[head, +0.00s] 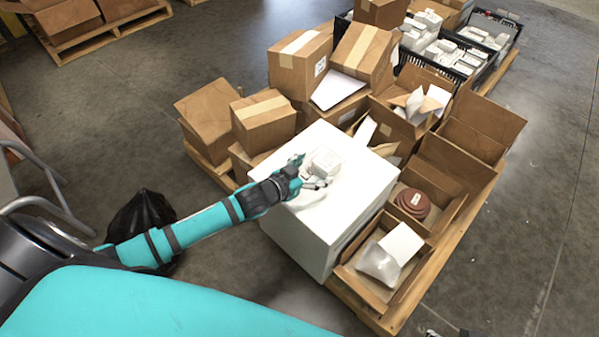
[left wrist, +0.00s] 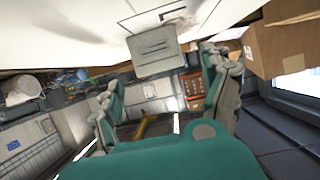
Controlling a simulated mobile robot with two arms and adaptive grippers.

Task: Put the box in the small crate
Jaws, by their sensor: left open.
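The small white box (head: 325,162) lies on the flat top of a large white block (head: 345,205). My left gripper (head: 314,183) is open and low over that top, right beside the near side of the box. In the left wrist view the box (left wrist: 154,50) shows grey, ahead of and between the spread fingers (left wrist: 165,100); I cannot tell whether they touch it. A black crate (head: 513,33) with white items stands at the back right, next to another black crate (head: 398,62). Dark fragments at the bottom edge may be my right gripper (head: 450,334); its jaws are hidden.
Several cardboard boxes (head: 265,118) are heaped behind the block on a wooden pallet (head: 452,240). Open cartons (head: 345,272) stand to its right. A black bag (head: 140,222) sits on the floor at left. The floor at right is clear.

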